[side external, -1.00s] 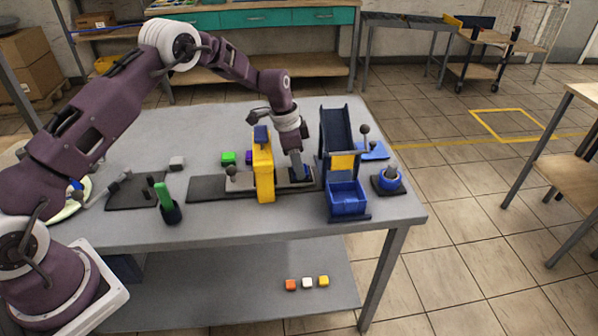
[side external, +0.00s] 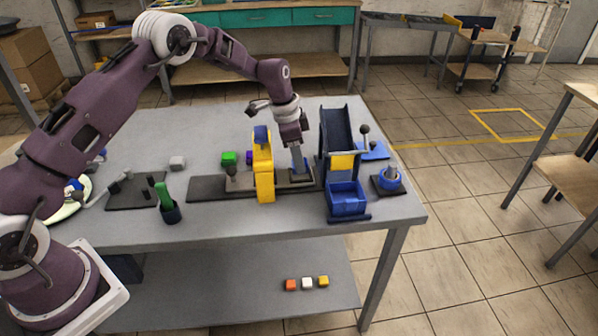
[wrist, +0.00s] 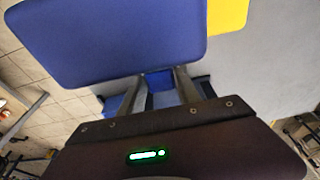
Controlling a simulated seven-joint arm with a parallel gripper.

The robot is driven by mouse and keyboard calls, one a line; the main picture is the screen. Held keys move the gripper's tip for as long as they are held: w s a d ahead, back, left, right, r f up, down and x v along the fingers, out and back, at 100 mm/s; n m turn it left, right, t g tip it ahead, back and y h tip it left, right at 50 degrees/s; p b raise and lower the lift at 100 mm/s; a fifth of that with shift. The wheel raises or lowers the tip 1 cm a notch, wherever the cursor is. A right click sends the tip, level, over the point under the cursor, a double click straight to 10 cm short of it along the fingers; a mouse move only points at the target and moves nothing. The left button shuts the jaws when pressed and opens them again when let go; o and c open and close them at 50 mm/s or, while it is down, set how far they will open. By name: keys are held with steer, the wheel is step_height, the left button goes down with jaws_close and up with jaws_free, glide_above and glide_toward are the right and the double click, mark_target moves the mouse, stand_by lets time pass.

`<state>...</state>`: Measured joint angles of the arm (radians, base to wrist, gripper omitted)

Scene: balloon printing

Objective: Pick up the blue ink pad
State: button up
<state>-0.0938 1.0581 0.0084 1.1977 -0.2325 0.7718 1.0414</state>
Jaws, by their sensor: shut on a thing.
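My gripper (side external: 297,163) points down over the right part of the dark plate, just right of the yellow post. It is shut on the blue ink pad (wrist: 158,80), of which a small blue part shows between the fingers in the wrist view. The rest of the pad is hidden by the fingers and by a large blue panel. In the side view the pad is too small to make out clearly. I cannot tell whether its underside touches what is below.
The yellow post (side external: 264,178) with its blue top stands close left of my gripper. A blue bin (side external: 347,200) and dark chute (side external: 336,130) stand to the right. A blue-based knob (side external: 390,180) is at the table's right edge.

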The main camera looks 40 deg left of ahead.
steer(key=shift+r, duration=2.65)
